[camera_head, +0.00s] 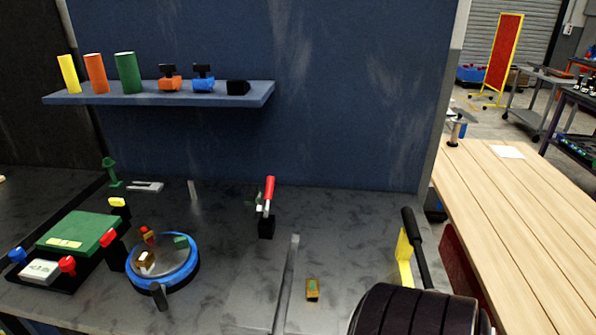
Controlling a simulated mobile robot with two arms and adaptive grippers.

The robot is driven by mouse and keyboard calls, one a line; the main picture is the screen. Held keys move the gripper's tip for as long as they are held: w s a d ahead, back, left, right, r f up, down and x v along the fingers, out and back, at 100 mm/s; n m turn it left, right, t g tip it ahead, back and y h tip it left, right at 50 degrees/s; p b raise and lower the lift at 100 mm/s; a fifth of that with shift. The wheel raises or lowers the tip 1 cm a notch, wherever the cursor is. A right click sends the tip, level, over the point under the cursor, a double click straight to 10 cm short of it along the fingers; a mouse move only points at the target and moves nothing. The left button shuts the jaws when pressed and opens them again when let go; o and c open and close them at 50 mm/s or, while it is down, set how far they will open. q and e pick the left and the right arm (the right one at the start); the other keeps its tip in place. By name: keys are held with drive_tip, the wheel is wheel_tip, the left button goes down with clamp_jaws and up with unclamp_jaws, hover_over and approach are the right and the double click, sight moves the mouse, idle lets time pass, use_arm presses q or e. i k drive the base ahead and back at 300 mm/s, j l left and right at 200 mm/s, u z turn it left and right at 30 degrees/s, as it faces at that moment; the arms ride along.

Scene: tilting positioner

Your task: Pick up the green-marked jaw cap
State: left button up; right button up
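A small orange-brown block with a green mark on its top (312,289), which looks like the green-marked jaw cap, lies on the dark grey bench (215,300) near the front. It stands apart from other things, right of a raised metal strip (287,283). A round plate with a blue rim (190,272), seemingly the positioner, is farther left. It carries small red, brown and green parts. Neither gripper can be made out in the head view.
A large dark ribbed cylinder (415,312) fills the front right, close to the block. Behind it is a black bar (417,246) with a yellow piece (404,258). A red-handled clamp (268,195) stands mid-bench. A green-topped box (80,230) is left.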

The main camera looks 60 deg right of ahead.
sight(312, 285)
drive_tip(key=z, duration=1.95)
